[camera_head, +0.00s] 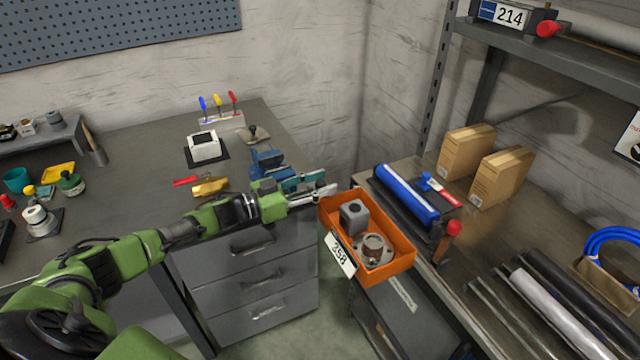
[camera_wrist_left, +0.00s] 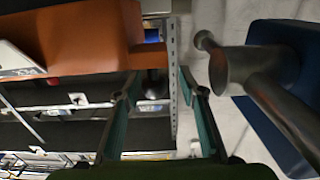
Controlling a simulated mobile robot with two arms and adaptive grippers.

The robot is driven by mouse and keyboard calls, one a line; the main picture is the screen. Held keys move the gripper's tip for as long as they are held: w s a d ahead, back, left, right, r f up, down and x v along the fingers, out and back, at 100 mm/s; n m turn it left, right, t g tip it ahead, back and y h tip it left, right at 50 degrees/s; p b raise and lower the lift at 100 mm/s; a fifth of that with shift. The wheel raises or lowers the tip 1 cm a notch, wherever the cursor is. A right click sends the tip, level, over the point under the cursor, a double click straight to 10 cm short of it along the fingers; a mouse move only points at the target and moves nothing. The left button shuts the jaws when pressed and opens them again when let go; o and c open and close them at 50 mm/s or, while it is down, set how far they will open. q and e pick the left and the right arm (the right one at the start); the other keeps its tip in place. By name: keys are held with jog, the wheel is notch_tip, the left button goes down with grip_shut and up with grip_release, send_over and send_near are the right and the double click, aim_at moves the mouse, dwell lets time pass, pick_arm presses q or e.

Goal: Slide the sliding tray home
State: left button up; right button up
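The sliding tray is an orange open-topped tray (camera_head: 403,262) with a white "258" label (camera_head: 340,254) on its near left side. It sticks out past the left edge of the right-hand bench and holds a grey block (camera_head: 354,216) and a round metal part (camera_head: 374,249). My left gripper (camera_head: 322,192) is beside the tray's far left corner, apart from the label. In the left wrist view its teal fingers (camera_wrist_left: 158,88) are spread with nothing between them. The orange tray (camera_wrist_left: 85,35) shows there at upper left. My right gripper is not in view.
A blue vise (camera_head: 266,162) stands close beside my left gripper; its metal bar (camera_wrist_left: 235,70) shows near the fingers in the left wrist view. A blue roll (camera_head: 405,195) and a red-topped handle (camera_head: 453,229) are right of the tray. Drawers (camera_head: 250,285) stand at lower left.

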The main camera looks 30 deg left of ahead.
pick_arm(q)
jog(key=shift+s, duration=0.1)
jog(key=v, duration=1.2)
dwell(0.4)
